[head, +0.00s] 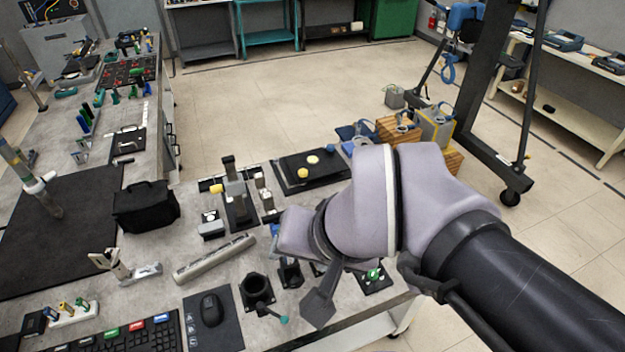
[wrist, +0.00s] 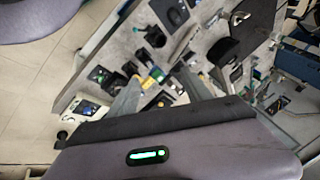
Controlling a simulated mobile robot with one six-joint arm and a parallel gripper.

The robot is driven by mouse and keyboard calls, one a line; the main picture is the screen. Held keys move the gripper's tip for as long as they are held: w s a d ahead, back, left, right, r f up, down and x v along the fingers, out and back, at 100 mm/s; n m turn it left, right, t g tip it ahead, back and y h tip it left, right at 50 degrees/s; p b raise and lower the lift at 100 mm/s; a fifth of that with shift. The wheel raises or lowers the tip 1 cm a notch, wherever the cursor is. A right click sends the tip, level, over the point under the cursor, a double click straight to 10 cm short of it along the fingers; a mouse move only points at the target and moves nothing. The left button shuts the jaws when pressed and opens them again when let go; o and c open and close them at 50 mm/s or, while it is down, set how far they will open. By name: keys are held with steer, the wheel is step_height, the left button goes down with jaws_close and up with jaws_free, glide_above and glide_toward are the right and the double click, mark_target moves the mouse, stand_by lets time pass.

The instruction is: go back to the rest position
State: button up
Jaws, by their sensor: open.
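My gripper (wrist: 160,78) is open, with its two grey fingers spread apart and nothing visible between them in the wrist view. In the head view my arm reaches in from the lower right over the workbench (head: 145,297). A dark part of my gripper (head: 319,303) points down past the wrist there, and the rest is hidden behind my arm. The gripper hangs above the bench's front right part, over small devices. A black holder (head: 257,290) stands just left of it. A small board with a green knob (head: 374,275) lies to its right, partly covered by my arm.
A black tray (head: 325,178) with yellow discs, a clamp stand (head: 237,195), a grey bar (head: 214,259), a black bag (head: 146,206) and a mouse (head: 211,309) crowd the bench. A black gantry frame (head: 482,80) stands at the right. The floor (head: 250,95) behind is clear.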

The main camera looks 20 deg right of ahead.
step_height(320, 180, down, 17)
steer(key=s+n+b, duration=0.1)
steer(key=b, duration=1.5)
steer(key=shift+s+a, duration=0.15)
steer(key=shift+s, duration=0.15)
